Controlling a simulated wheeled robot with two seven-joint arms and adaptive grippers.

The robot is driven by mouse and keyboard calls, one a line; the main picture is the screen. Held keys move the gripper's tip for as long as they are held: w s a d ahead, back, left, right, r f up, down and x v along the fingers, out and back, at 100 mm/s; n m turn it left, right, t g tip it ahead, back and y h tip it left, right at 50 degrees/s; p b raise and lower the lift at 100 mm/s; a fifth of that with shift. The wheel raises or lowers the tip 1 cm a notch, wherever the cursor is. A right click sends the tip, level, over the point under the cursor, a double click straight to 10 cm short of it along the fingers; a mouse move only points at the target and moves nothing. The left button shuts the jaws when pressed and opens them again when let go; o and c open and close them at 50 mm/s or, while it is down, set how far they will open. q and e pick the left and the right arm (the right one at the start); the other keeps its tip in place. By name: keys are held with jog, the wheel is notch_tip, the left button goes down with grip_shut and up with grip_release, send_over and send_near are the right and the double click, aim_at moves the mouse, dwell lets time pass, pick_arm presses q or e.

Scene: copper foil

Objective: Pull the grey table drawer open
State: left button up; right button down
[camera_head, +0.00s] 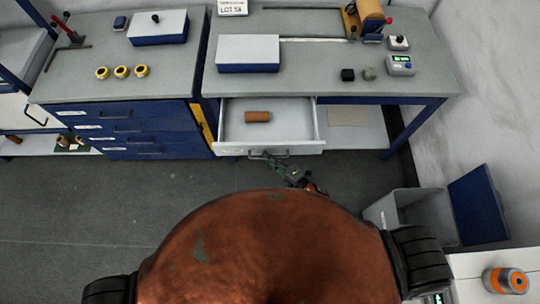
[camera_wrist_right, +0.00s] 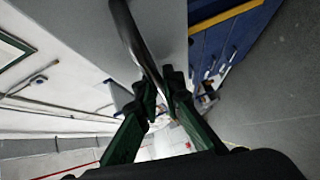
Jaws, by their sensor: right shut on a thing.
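The grey table drawer (camera_head: 285,133) is pulled out from under the right-hand grey table, and its inside shows. A small brown cylinder (camera_head: 257,117) lies in it. My right gripper (camera_head: 270,160) is at the drawer's front, shut on the dark bar handle (camera_head: 284,153). In the right wrist view the handle (camera_wrist_right: 140,45) runs down between the fingers of the gripper (camera_wrist_right: 163,90), with the drawer's grey front (camera_wrist_right: 85,25) beside it. My left gripper is not in view.
A blue cabinet with drawers (camera_head: 150,125) stands left of the open drawer. An open grey bin (camera_head: 400,212) with a blue lid (camera_head: 479,207) stands at the right. The table (camera_head: 320,75) carries a white-and-blue box (camera_head: 248,52) and small devices. Floor is clear at left.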

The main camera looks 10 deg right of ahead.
jog(key=c, duration=2.3)
grip_release()
jog(key=shift+c, duration=0.2)
jog(key=v, duration=0.7)
jog(key=shift+s+d, duration=0.2)
jog(key=shift+s, duration=0.05)
